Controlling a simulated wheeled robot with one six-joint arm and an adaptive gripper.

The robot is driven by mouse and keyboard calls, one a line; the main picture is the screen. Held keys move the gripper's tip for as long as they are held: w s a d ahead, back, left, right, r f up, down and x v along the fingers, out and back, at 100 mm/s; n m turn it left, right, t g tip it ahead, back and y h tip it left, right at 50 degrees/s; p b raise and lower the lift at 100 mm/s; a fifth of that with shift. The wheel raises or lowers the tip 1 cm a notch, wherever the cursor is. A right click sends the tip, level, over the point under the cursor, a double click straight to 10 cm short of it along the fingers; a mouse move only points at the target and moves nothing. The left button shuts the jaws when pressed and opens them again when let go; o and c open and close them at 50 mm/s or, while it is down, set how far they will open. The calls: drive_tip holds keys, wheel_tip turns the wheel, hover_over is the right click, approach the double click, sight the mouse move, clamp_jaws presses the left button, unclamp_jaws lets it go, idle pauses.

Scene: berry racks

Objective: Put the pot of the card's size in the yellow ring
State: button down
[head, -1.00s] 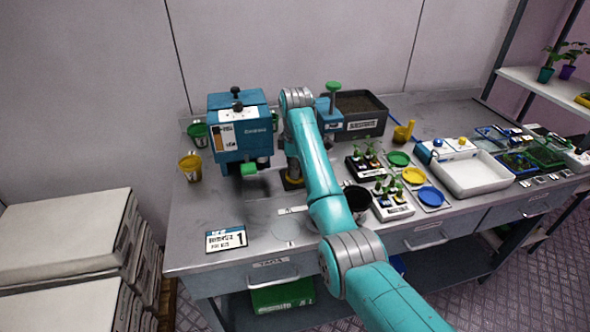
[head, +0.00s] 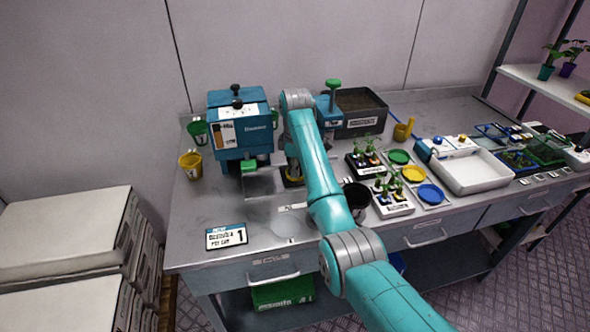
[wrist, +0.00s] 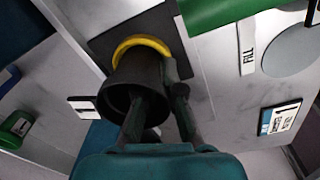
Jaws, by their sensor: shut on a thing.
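The dark pot (wrist: 128,88) is in my gripper (wrist: 162,98), which is shut on its wall, one finger inside the mouth and one outside. The yellow ring (wrist: 150,42) lies on a black base and shows behind the far end of the pot. I cannot tell whether the pot is seated in the ring or just above it. In the head view the ring (head: 295,179) is partly hidden by my arm, and the pot is not clear there. The card (head: 226,237) stands at the bench's front left and shows a 1; it also appears in the wrist view (wrist: 280,118).
A blue machine (head: 238,132) with a green-handled front stands left of the ring. A black round container (head: 357,197) and seedling trays (head: 393,208) are to the right. The bench's front left is mostly clear.

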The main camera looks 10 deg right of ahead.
drive_tip(key=shift+s+f, duration=0.15)
drive_tip(key=shift+f, duration=0.25)
drive_tip(key=c, duration=1.2)
unclamp_jaws()
drive_tip(key=shift+f, duration=0.15)
drive_tip(key=shift+c, duration=0.2)
drive_tip(key=shift+r, duration=0.25)
